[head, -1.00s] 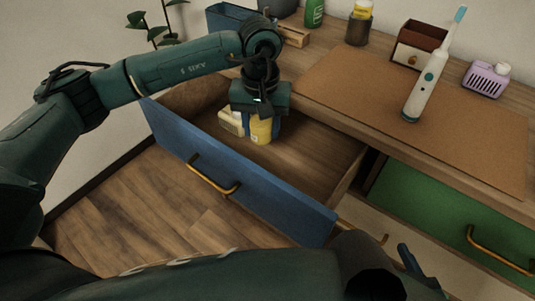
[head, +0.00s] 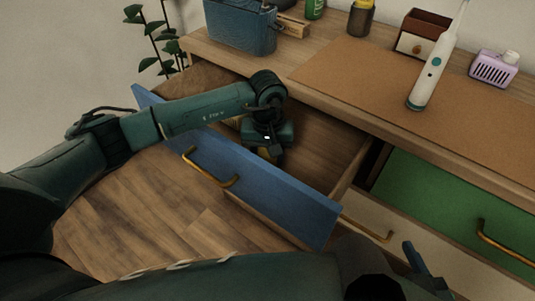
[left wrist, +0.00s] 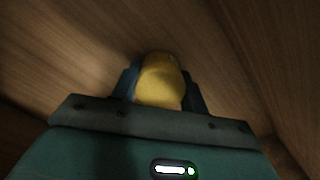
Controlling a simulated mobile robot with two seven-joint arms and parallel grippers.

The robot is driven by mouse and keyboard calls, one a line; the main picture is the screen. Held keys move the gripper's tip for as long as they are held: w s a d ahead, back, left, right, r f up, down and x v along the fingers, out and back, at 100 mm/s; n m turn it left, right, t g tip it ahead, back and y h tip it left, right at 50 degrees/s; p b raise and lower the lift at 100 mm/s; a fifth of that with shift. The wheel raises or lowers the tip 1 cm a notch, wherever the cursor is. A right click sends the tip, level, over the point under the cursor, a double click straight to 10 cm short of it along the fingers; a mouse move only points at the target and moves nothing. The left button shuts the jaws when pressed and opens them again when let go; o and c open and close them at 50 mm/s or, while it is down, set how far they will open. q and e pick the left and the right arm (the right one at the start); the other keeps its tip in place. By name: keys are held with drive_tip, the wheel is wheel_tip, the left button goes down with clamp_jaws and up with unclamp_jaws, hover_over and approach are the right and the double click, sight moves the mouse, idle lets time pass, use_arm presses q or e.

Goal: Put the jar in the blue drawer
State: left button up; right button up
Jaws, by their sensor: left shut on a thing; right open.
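The blue drawer (head: 245,187) is pulled out, with its wooden inside showing. The yellow jar (left wrist: 160,80) sits between the fingers of my left gripper in the left wrist view, with the drawer's wood around it. In the head view my left gripper (head: 267,150) is down inside the drawer and hides most of the jar. I cannot tell whether the jar touches the drawer floor. My left gripper is shut on the jar. My right gripper (head: 415,262) is at the lower right, open and empty, in front of the pale drawer.
A green drawer (head: 455,205) and a pale drawer (head: 375,225) are at the right. On the desk are a brown mat (head: 370,75), a toothbrush (head: 432,75), a small drawer box (head: 422,35), a purple basket (head: 493,70) and a blue bin (head: 240,28).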

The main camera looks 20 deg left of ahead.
use_arm(q)
drive_tip(key=shift+r, duration=0.1)
drive_tip(key=shift+f, duration=0.25)
drive_tip(key=o, duration=1)
drive_tip(key=shift+r, duration=0.1)
drive_tip(key=shift+o, duration=0.2)
drive_tip(key=shift+r, duration=0.2)
wheel_tip(320, 180, up, 11)
drive_tip(key=shift+f+p, duration=0.2)
drive_tip(key=shift+p, duration=0.3)
drive_tip(key=shift+r, duration=0.65)
